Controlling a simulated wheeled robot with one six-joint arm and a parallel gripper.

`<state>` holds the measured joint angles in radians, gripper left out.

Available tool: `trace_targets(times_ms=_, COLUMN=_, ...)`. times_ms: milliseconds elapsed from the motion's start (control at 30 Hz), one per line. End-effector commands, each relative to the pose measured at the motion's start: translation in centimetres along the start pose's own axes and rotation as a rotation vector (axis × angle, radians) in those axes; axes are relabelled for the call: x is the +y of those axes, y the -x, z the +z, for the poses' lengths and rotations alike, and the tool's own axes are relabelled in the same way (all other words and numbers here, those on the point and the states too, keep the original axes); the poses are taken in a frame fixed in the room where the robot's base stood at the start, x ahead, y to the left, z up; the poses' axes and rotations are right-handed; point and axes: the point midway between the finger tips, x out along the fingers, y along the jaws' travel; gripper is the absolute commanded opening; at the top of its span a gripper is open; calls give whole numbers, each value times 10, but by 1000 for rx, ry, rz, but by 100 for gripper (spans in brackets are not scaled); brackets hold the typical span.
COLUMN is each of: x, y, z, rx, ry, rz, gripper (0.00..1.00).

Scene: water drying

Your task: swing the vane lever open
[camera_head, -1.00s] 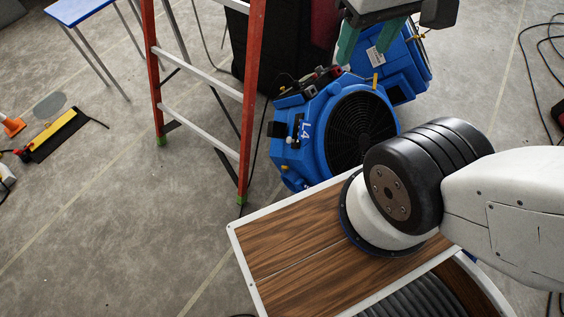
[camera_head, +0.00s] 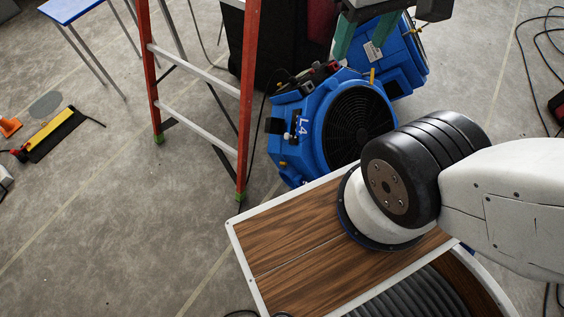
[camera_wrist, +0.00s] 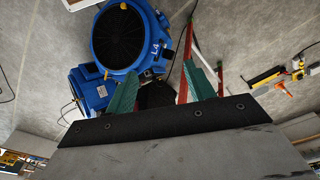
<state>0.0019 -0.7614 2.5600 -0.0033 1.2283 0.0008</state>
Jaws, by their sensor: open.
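A blue drying fan (camera_head: 297,150) marked L4 stands on the floor beyond my deck, with a round black grille. A thin yellow piece (camera_head: 372,76), possibly the vane lever, sticks up at its upper rim; I cannot tell for sure. The fan also shows in the wrist view (camera_wrist: 99,62), upper left, with small yellow parts on its edges. My gripper (camera_head: 362,48) has green fingers, spread apart and empty, above and behind the fan in the head view. In the wrist view my gripper (camera_wrist: 160,82) points toward the floor area beside the fan; no contact shows.
A second blue fan (camera_head: 392,66) stands right behind the first. An orange stepladder (camera_head: 245,100) stands close on the left. A dark case (camera_head: 262,45) is behind them. Cables lie on the right floor.

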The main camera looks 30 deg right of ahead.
Motion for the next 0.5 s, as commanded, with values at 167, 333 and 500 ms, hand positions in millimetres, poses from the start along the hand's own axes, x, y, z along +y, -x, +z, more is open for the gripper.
trace_targets(times_ms=167, x=-6, y=-6, z=-2, rx=-31, ry=33, rz=-3, gripper=22)
trace_targets(times_ms=333, x=-21, y=-33, z=-11, rx=-177, ry=103, rz=-3, gripper=22)
trace_targets(times_ms=500, x=-36, y=-60, z=-32, rx=-328, ry=197, rz=33, gripper=22)
